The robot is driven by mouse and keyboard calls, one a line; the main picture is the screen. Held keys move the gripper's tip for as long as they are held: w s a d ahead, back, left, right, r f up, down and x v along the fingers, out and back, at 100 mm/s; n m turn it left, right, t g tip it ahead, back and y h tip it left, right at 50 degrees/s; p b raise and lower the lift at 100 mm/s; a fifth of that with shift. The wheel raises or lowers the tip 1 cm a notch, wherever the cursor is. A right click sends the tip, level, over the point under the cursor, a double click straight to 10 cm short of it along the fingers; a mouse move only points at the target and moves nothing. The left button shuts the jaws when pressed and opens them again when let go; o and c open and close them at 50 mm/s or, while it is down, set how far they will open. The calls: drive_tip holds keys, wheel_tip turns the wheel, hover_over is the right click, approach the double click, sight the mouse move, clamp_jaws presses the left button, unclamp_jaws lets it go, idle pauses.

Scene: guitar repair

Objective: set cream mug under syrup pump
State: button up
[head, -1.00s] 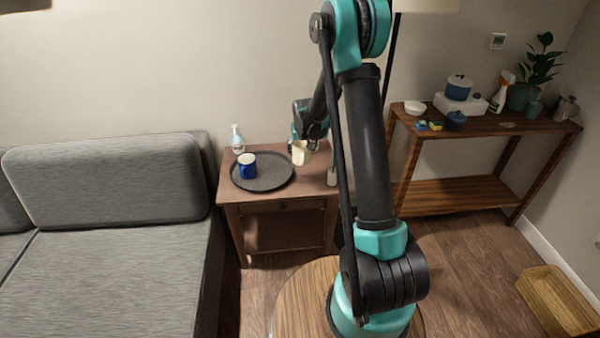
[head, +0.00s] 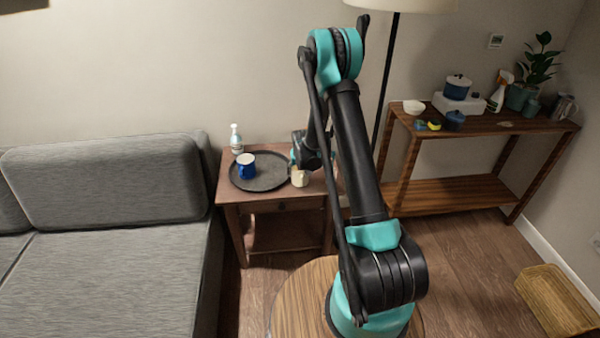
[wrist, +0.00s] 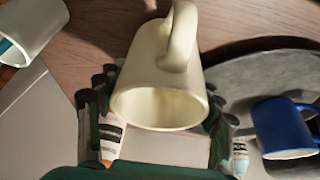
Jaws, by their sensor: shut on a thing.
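The cream mug (head: 300,177) is at the right edge of the dark tray in the head view, over the small side table. In the wrist view the cream mug (wrist: 160,85) sits between my fingers, its handle pointing away from my palm. My gripper (wrist: 162,100) is shut on it; in the head view my gripper (head: 298,162) is partly hidden behind my arm. I cannot tell whether the mug touches the table. The pump bottle (head: 236,140), pale with a white pump top, stands at the table's back left, behind the tray and apart from the mug.
A blue mug (head: 246,166) stands on the round dark tray (head: 270,183). A whitish cylinder (wrist: 30,25) shows at the wrist view's top left. The grey sofa (head: 110,185) borders the table (head: 226,190) on the left; a lamp pole (head: 385,85) and shelf (head: 470,190) are right.

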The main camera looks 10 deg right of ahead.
drive_tip(key=shift+f, duration=0.15)
drive_tip(key=o, duration=1.6)
